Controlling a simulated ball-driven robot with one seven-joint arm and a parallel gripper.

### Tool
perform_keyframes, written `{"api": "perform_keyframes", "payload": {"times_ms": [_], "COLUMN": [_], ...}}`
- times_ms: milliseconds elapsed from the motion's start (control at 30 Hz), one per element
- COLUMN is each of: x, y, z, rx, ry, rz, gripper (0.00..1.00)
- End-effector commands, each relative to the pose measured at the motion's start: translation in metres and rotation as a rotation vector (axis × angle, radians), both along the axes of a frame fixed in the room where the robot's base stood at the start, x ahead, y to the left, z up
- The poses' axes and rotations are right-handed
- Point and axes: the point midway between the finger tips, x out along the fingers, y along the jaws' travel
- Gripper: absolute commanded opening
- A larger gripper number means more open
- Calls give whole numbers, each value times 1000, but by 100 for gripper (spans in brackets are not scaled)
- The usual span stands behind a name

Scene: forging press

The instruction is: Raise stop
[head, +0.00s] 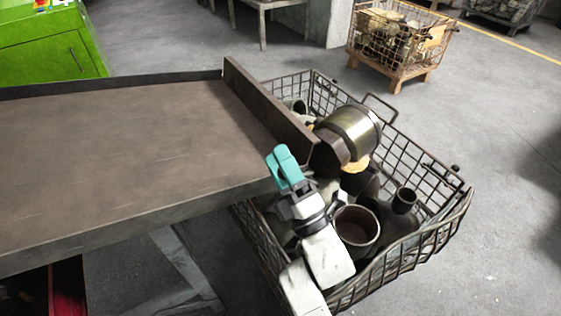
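The stop (266,108) is a dark brown metal plate standing on edge across the right end of a flat metal table (120,150). It rises above the table top. My gripper (283,156), with teal fingers, is at the near end of the stop, by the table's right corner. The fingers overlap the table edge in the picture and lie just left of the stop's near end. I cannot tell whether they touch the stop. The fingers appear close together, but their gap is not clearly visible.
A wire basket (444,222) stands right of the table, holding several metal parts, including a large cylinder (352,128) beside the stop and an open cup (357,226). A second basket (398,72) stands on the floor behind. A green cabinet (45,45) is at the upper left.

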Motion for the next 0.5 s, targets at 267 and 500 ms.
{"api": "perform_keyframes", "payload": {"times_ms": [267, 500], "x": [-2, -29], "y": [-1, -24], "z": [-1, -6], "rx": [1, -1], "ry": [1, 3], "rz": [1, -2], "gripper": [63, 63]}}
